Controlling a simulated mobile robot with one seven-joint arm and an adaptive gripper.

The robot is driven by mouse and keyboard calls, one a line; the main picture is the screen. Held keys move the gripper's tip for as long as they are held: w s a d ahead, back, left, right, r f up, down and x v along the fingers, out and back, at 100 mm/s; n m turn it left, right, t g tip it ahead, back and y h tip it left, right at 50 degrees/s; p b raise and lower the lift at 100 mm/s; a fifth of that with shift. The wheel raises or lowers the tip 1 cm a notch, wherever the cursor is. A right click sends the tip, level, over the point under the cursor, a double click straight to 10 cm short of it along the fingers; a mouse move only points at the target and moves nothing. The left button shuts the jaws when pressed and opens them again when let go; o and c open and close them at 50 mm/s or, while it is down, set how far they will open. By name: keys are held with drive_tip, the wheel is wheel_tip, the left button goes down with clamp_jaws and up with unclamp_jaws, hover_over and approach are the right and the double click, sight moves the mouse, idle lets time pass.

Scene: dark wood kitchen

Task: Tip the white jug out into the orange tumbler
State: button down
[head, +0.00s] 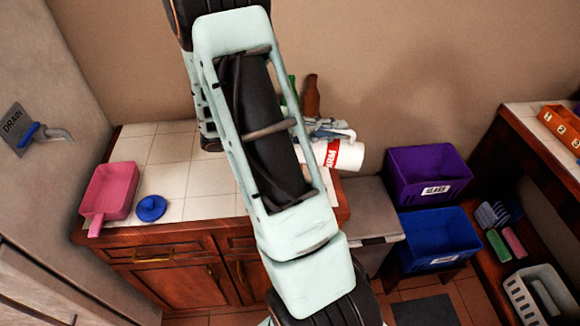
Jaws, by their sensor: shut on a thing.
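The white jug (348,157) with a red label shows just right of my arm, above the right end of the tiled counter. It lies tilted, nearly on its side. My gripper (335,131) is shut on it, partly hidden behind my own arm. I cannot see the orange tumbler; my arm covers much of the counter's right part. Whether anything is coming out of the jug cannot be told.
A brown bottle (311,97) and a green bottle (293,100) show behind my arm. A pink pan (110,190) and a blue lid-like disc (151,208) are on the counter's left. Purple (428,170) and blue (436,238) bins stand right.

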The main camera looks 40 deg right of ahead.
drive_tip(key=shift+w+a+r+h+p, duration=0.25)
drive_tip(key=shift+w+r+h+p, duration=0.05)
drive_tip(key=shift+r+h+p, duration=0.1)
idle(0.6)
drive_tip(key=shift+w+a, duration=0.2)
